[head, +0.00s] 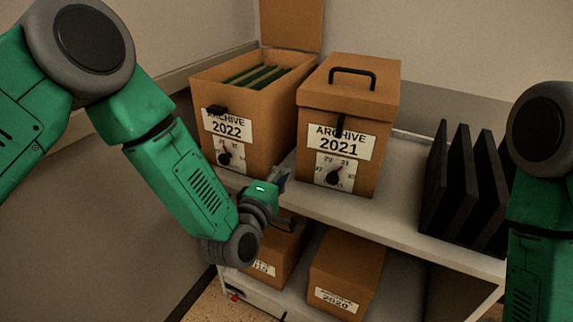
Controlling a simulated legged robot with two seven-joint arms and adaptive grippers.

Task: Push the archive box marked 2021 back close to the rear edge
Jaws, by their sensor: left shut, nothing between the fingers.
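The archive box marked 2021 (348,112) is a closed brown carton with a black lid handle, a white label and a dial on its front. It stands upright on the top shelf (410,215), its front near the shelf's front edge. My left gripper (286,224) is shut and empty, low in front of the shelf edge, to the left of and below the 2021 box, apart from it. Its fingers are small and dark here. My right arm shows at the right edge, but its gripper is out of view.
An open archive box marked 2022 (205,95) with green folders stands left of the 2021 box. Black upright files (462,185) stand to the right. A box marked 2020 (345,270) and another box (283,250) sit on the lower shelf. Bare shelf lies between the 2021 box and files.

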